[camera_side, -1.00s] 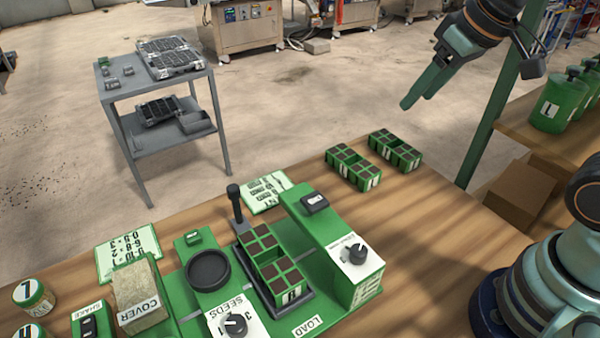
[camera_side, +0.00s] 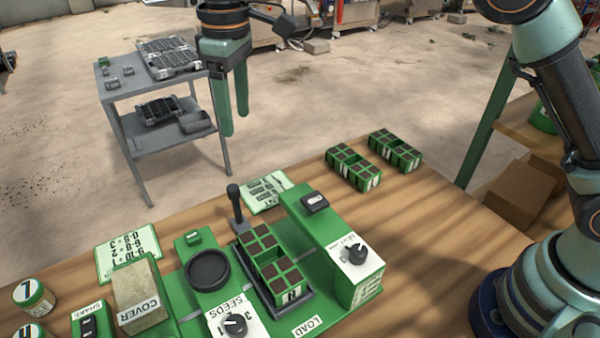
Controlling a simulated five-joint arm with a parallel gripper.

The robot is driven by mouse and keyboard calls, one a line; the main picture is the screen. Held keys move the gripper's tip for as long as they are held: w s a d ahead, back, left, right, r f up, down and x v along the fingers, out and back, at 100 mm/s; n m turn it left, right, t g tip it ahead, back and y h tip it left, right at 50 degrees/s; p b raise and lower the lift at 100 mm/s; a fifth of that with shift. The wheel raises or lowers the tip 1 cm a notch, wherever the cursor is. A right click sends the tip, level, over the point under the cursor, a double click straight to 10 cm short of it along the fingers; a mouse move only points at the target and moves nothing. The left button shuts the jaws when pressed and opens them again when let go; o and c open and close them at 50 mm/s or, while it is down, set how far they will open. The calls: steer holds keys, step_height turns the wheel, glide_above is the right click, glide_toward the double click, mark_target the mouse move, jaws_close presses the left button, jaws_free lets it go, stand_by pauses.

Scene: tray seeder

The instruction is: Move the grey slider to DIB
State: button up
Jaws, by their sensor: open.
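The grey slider (camera_side: 307,297) is a dark flat carriage near LOAD on the green seeder (camera_side: 340,280). It carries green seed trays with brown cells. A dark upright handle (camera_side: 235,203) stands at its far end. I cannot make out a DIB label. My gripper (camera_side: 235,123) is open and empty, pointing down, well above the handle in the picture and not touching it. Its two green fingers are slightly apart.
A tall green housing (camera_side: 325,230) with a knob stands right of the slider. A black round cup (camera_side: 208,270) and a COVER block (camera_side: 140,297) are to the left. Two green trays (camera_side: 353,168) (camera_side: 396,150) sit at the back of the bench. Bare wood lies right of the housing.

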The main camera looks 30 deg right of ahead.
mark_target(233, 187)
steer(key=shift+n, duration=0.3)
steer(key=a+f, duration=0.1)
steer(key=f, duration=0.3)
steer(key=a+f, duration=0.1)
steer(key=f, duration=0.9)
steer(key=shift+s+a, duration=0.1)
steer(key=shift+a, duration=0.3)
jaws_close()
stand_by(0.6)
